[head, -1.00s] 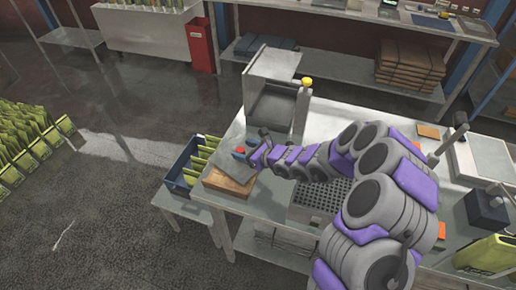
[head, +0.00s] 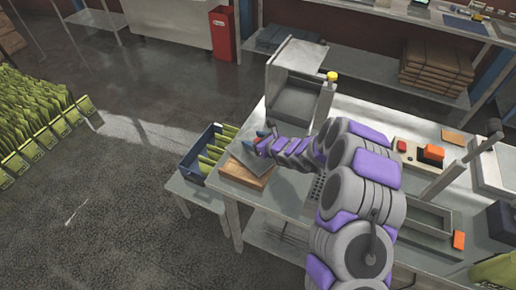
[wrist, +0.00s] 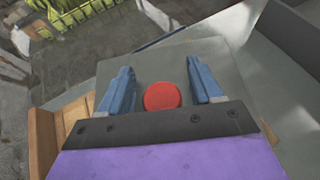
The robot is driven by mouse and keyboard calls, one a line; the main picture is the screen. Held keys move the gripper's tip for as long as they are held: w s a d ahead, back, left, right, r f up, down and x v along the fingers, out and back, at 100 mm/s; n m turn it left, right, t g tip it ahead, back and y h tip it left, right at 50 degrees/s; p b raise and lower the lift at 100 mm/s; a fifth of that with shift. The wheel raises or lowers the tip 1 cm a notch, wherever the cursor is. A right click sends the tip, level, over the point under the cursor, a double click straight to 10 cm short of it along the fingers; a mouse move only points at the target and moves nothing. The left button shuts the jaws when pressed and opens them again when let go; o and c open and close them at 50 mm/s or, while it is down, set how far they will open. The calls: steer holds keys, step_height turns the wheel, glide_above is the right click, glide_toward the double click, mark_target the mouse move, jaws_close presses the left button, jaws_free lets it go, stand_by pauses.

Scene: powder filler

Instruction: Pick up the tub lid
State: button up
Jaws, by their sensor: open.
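The tub lid is a flat grey plate with a round red knob. In the wrist view the lid (wrist: 150,65) lies under my gripper (wrist: 160,66). Its red knob (wrist: 162,97) sits between the two blue fingers, with a gap on each side. In the head view the lid (head: 248,162) rests on a wooden tub (head: 232,172) at the left end of the metal table, and my gripper (head: 263,139) is at the lid, partly covering the knob. My gripper is open and holds nothing. Whether the fingertips touch the lid cannot be told.
A dark blue crate (head: 191,163) of green pouches stands left of the tub on a lower table. A metal hopper (head: 297,80) with a yellow knob (head: 332,76) stands behind it. Red and orange items (head: 432,153) lie at the right of the table (head: 376,113).

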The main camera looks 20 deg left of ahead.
steer(key=shift+d+r, duration=0.15)
steer(key=shift+d, duration=0.2)
steer(key=c, duration=0.5)
steer(key=shift+a, duration=0.15)
steer(key=c, duration=0.7)
